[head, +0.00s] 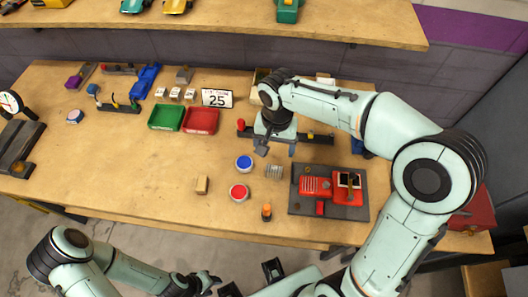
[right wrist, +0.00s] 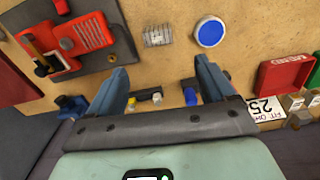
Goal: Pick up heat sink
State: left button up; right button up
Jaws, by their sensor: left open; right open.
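The heat sink (head: 275,171), a small grey finned block, lies on the workbench (head: 140,185) right of the blue-topped round tin. It also shows in the right wrist view (right wrist: 157,36), beyond the fingertips and roughly centred between them. My right gripper (head: 277,151) is open and empty, its fingers pointing down just behind the heat sink in the head view. The right wrist view shows both fingers (right wrist: 160,78) apart with nothing between them touching. My left gripper (head: 208,281) is open and empty, low in front of the bench's front edge.
The blue tin (head: 244,163) and red tin (head: 238,192) stand left of the heat sink. A dark plate (head: 299,208) with red parts lies to its right. Green (head: 165,117) and red (head: 201,120) trays sit behind left. The bench's left middle is clear.

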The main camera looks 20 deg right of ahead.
aim_at(274, 169)
jog(key=f, duration=0.7)
jog(key=shift+s+f+b, duration=0.35)
jog(key=shift+f, duration=2.75)
jog(key=c, duration=1.1)
jog(key=shift+r, duration=0.1)
